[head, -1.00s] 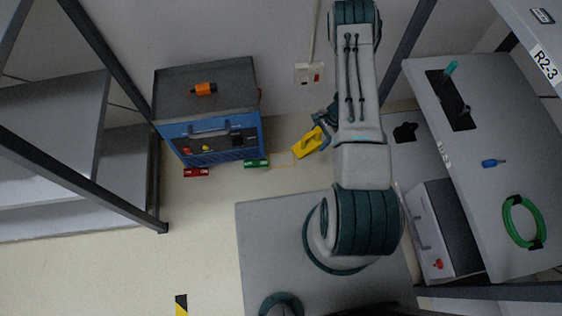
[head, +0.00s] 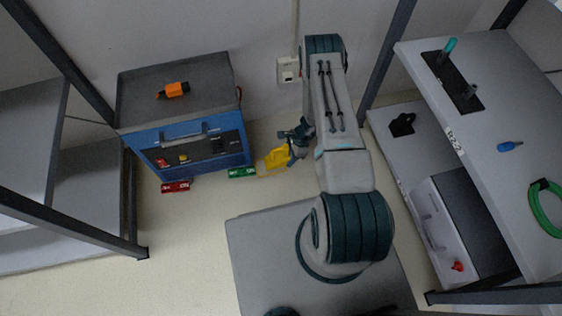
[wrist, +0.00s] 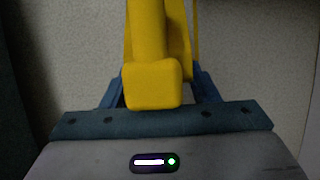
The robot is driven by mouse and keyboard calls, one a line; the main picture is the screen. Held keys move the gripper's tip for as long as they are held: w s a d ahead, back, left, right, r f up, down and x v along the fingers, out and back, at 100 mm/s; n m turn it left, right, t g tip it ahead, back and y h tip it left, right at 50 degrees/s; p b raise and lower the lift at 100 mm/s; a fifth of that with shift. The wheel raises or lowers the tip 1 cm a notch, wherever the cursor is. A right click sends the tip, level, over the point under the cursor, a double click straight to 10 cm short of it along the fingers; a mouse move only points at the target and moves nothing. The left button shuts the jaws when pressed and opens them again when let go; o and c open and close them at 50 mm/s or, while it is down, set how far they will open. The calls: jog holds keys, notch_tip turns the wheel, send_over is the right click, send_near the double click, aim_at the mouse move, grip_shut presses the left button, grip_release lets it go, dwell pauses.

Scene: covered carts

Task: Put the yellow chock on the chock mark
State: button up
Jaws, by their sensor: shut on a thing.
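The yellow chock (head: 278,158) is in my gripper (head: 289,153), low near the floor just right of the green chock by the blue cart. In the wrist view the chock (wrist: 152,85) sits between the blue fingers, which are shut on it. The chock mark is mostly hidden by the chock in the head view; only a pale yellowish patch (head: 261,168) shows at the chock's left end. I cannot tell whether the chock touches the floor. A thin yellow strip shows beside the chock in the wrist view; I cannot tell if it is the mark.
A green chock (head: 242,172) and a red chock (head: 175,186) lie at the foot of the blue cart (head: 190,143). An orange tool (head: 173,90) lies on its top. A shelf stands at left and a workbench (head: 475,125) at right.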

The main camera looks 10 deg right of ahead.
aim_at(282, 154)
jog(key=shift+w+a+f+b, duration=0.4)
jog(key=shift+w+a+f, duration=0.55)
jog(key=shift+a, duration=0.2)
jog(key=shift+f+b, duration=0.95)
jog(key=shift+f, duration=0.95)
jog(key=shift+f, duration=0.15)
jog(key=o, duration=1.2)
